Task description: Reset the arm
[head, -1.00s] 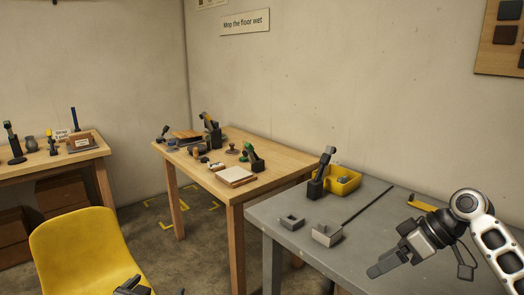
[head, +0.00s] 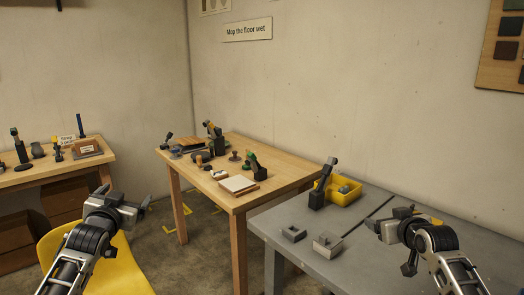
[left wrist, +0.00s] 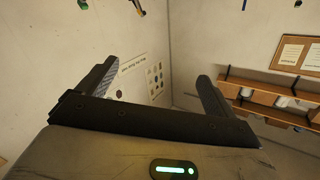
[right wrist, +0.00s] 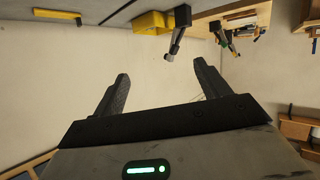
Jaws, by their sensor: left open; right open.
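My left gripper (head: 127,197) is raised at the lower left of the head view, in front of the yellow chair. Its jaws are apart and empty; the left wrist view shows a clear gap between its fingers (left wrist: 152,82). My right gripper (head: 388,216) appears in front of the grey table at the lower right. Its fingers (right wrist: 161,80) are also apart with nothing between them in the right wrist view. Neither gripper visibly touches anything.
The grey table (head: 283,257) holds a yellow bin (head: 347,197), a dark upright device (head: 317,196) and two small grey blocks. A wooden table (head: 290,177) with several tools stands behind. A yellow chair (head: 120,268) is at lower left.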

